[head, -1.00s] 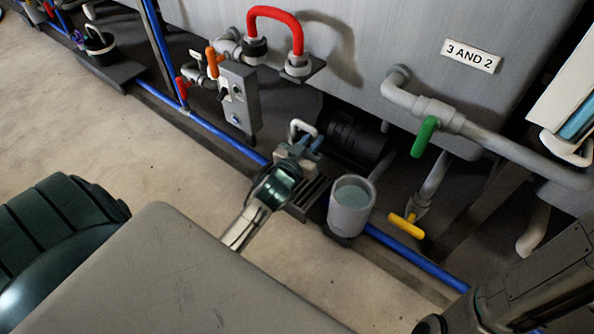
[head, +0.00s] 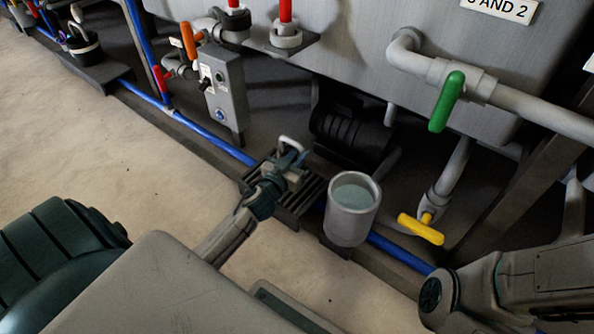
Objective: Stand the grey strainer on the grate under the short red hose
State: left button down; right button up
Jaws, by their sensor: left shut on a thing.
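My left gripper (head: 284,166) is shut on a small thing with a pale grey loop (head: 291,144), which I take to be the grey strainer. Most of it is hidden by the gripper. The gripper is over the dark slatted grate (head: 302,203) in the picture. I cannot tell whether the held thing touches the slats. Only the two lower ends of the short red hose (head: 286,11) show, at the top edge. My right arm shows at the lower right, but its gripper is out of view.
A grey cup (head: 350,222) with bluish contents stands right of the grate. A blue pipe (head: 395,250) runs along the floor edge. A grey switch box (head: 225,103), a green-handled valve (head: 447,102) and a yellow-handled valve (head: 420,229) stand near. The floor at left is clear.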

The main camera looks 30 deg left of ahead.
pick_arm(q)
jog(key=shift+f+b, duration=1.6)
jog(key=shift+f, duration=0.3)
jog(key=shift+f, duration=0.2)
jog(key=c, duration=1.3)
grip_release()
jog(key=shift+c, duration=0.2)
jog(key=shift+r, duration=0.1)
